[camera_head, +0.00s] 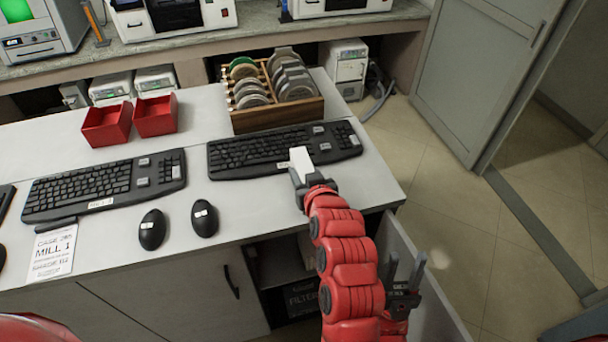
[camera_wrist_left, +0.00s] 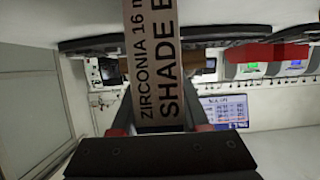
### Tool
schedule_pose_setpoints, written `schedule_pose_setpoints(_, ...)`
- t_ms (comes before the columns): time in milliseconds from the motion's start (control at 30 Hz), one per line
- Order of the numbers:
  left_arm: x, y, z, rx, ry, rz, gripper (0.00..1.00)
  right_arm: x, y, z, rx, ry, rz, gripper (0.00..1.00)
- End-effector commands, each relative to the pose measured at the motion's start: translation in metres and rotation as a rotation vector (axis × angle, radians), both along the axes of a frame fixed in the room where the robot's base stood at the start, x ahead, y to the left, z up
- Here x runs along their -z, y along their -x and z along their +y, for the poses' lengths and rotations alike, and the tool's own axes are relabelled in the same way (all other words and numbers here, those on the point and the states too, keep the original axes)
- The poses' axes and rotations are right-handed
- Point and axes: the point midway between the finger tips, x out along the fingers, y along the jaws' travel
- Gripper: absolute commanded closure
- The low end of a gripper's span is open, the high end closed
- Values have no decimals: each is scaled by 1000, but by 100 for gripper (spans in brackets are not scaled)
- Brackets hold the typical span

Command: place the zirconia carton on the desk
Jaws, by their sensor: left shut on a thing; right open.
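The zirconia carton (camera_head: 300,157) is a small white box at the front edge of the right keyboard. My left gripper (camera_head: 301,174) is shut on it, above the right part of the desk (camera_head: 260,215). In the left wrist view the carton (camera_wrist_left: 155,60) shows a face printed "ZIRCONIA 16" and "SHADE", with the rest cut off. It stands between the fingers (camera_wrist_left: 160,125). I cannot tell whether its underside touches anything. My right gripper (camera_head: 405,272) is open and empty, lower right, beyond the desk's front edge.
Red bins (camera_head: 107,125) and a wooden disc rack (camera_head: 275,118) stand behind. A labelled sheet (camera_head: 53,254) lies left. Bare desk shows right of the mice.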

Motion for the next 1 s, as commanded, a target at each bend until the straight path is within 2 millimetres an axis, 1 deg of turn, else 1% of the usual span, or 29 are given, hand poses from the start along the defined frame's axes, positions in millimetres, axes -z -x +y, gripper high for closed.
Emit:
schedule_pose_setpoints(67, -2, 0, 0, 0, -1, -2, 100, -1, 0, 0, 0, 0, 0, 58)
schedule_pose_setpoints(200, 2, 0, 0, 0, -2, -3, 100, 2, 0, 0, 0, 0, 0, 58)
schedule_pose_setpoints(233, 1, 0, 0, -1, -2, -1, 52, 1, 0, 0, 0, 0, 0, 58)
schedule_pose_setpoints(367, 1, 0, 0, 0, -1, -1, 28, 1, 0, 0, 0, 0, 0, 58)
schedule_pose_setpoints(400, 1, 0, 0, 0, -1, -1, 25, 1, 0, 0, 0, 0, 0, 58)
schedule_pose_setpoints(633, 1, 0, 0, 0, -1, -1, 25, 1, 0, 0, 0, 0, 0, 58)
schedule_pose_setpoints(733, -3, 0, -1, 1, 0, 0, 25, -3, 0, 0, 0, 0, 0, 58)
schedule_pose_setpoints(767, -3, 1, -2, 2, 0, -1, 25, -1, 0, 0, 0, 0, 0, 58)
schedule_pose_setpoints(867, -5, 9, -5, 4, -3, -1, 25, 3, 0, 0, 0, 0, 0, 58)
schedule_pose_setpoints(1000, -13, 28, -12, 5, 5, -7, 25, 9, 0, 0, 0, 0, 0, 58)
